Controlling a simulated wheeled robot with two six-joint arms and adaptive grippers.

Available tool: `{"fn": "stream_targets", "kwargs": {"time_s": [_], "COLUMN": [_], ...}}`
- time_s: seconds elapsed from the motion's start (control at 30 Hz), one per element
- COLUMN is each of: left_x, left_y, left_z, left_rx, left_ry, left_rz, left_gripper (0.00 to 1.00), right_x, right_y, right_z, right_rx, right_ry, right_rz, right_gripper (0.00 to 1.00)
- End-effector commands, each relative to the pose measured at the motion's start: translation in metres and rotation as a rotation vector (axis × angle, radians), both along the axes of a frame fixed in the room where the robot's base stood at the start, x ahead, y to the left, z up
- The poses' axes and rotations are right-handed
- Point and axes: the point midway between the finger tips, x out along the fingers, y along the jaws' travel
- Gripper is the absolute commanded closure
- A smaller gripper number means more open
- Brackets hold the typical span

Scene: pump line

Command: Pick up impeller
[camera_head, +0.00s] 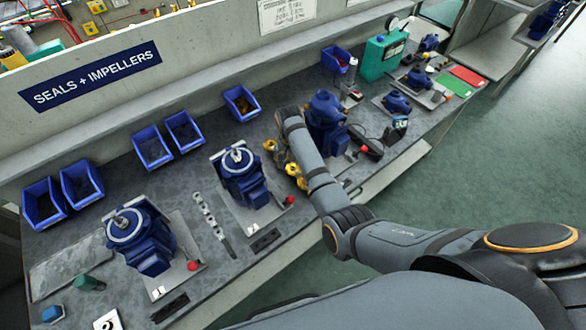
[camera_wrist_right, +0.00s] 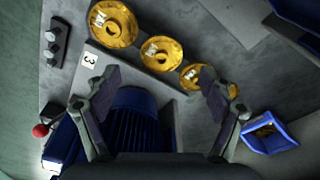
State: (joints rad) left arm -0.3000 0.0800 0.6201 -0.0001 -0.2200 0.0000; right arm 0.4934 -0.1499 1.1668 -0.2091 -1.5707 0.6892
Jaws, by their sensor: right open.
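Several gold impellers (camera_head: 294,170) sit in a row on the bench, partly hidden by my right forearm in the head view. A blue finned motor body (camera_wrist_right: 135,112) shows between the fingers. My left gripper is in neither view.
Blue pumps (camera_head: 240,178) stand on the bench, one (camera_head: 325,110) close to my right wrist. Blue bins (camera_head: 153,148) line the back. A number card (camera_wrist_right: 90,58) lies beside the impellers. A blue bin (camera_wrist_right: 269,133) shows at the lower right of the wrist view.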

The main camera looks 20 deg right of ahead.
Motion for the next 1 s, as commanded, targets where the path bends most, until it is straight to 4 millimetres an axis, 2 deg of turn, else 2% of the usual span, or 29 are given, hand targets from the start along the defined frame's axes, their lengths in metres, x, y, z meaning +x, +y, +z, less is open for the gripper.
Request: {"fn": "stream_targets", "kwargs": {"time_s": [0.2,0.5,0.93,1.0], "left_x": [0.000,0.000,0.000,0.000], "left_y": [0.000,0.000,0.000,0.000], "left_z": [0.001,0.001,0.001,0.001], "left_rx": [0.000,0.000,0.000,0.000], "left_ry": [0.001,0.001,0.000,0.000], "left_rz": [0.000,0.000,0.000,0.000], "left_gripper": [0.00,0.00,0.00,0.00], "right_x": [0.005,0.006,0.006,0.006], "right_y": [-0.002,-0.002,-0.002,-0.002], "right_z": [-0.035,-0.041,-0.041,-0.041], "right_rx": [-0.001,0.000,-0.001,0.000], "right_ry": [0.003,0.000,0.001,0.000], "right_rz": [0.001,0.000,0.000,0.000], "right_gripper": [0.18,0.18,0.77,0.77]}}
